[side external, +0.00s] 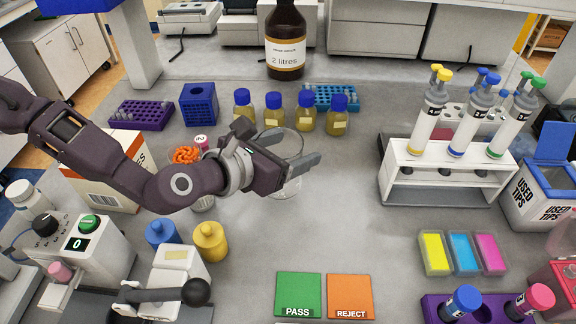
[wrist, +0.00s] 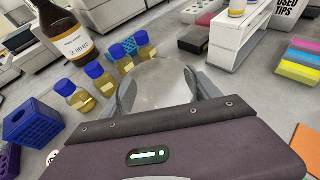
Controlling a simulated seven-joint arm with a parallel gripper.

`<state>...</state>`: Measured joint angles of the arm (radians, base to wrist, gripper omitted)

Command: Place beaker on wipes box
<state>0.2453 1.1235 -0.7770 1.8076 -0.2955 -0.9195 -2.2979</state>
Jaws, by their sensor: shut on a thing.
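A clear glass beaker (side external: 291,186) is between the fingers of my gripper (side external: 284,152), which is shut on it near the middle of the bench. The beaker looks upright; I cannot tell whether its base touches the bench. In the wrist view the beaker (wrist: 163,84) shows as a pale see-through shape between the two grey fingertips. A white carton with orange edges and a barcode (side external: 98,190), which appears to be the wipes box, stands at the left. My arm passes in front of it and hides part of its top and side.
Several blue-capped bottles (side external: 274,117) stand just behind the beaker, with a large brown bottle (side external: 286,45) farther back. An orange coiled item (side external: 186,155) is beside the carton. A pipette rack (side external: 446,176) stands at right.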

